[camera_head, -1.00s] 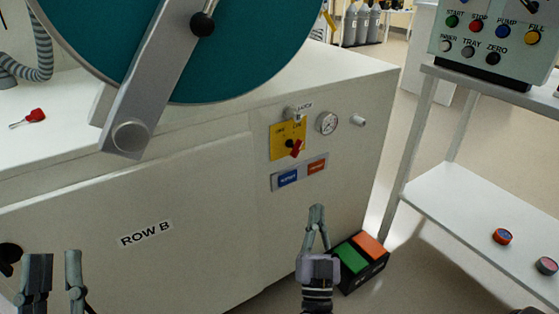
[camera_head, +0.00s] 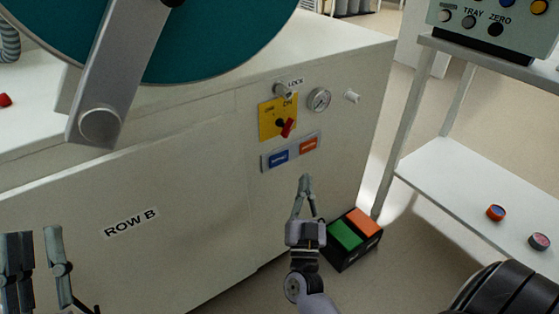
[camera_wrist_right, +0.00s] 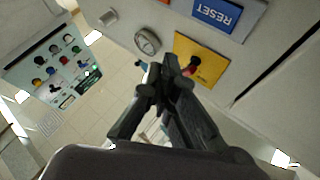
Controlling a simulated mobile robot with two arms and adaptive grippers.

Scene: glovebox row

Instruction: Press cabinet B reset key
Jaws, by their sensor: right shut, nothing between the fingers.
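The cabinet marked ROW B (camera_head: 131,222) has a blue key (camera_head: 279,158) beside an orange key (camera_head: 309,144) on its front plate. In the right wrist view the blue key (camera_wrist_right: 216,14) reads RESET, upside down, at the top. My right gripper (camera_head: 305,180) is shut and empty, appearing just below and right of the key plate in the head view. Its fingertips (camera_wrist_right: 170,62) overlap the edge of the yellow switch plate in the wrist view; contact cannot be told. My left gripper (camera_head: 36,236) is open and empty at the lower left.
A yellow plate with a red rotary switch (camera_head: 286,128) and a gauge (camera_head: 319,99) sit above the keys. A green and orange pedal box (camera_head: 343,234) stands on the floor. A shelved stand (camera_head: 462,190) with a button panel is at right.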

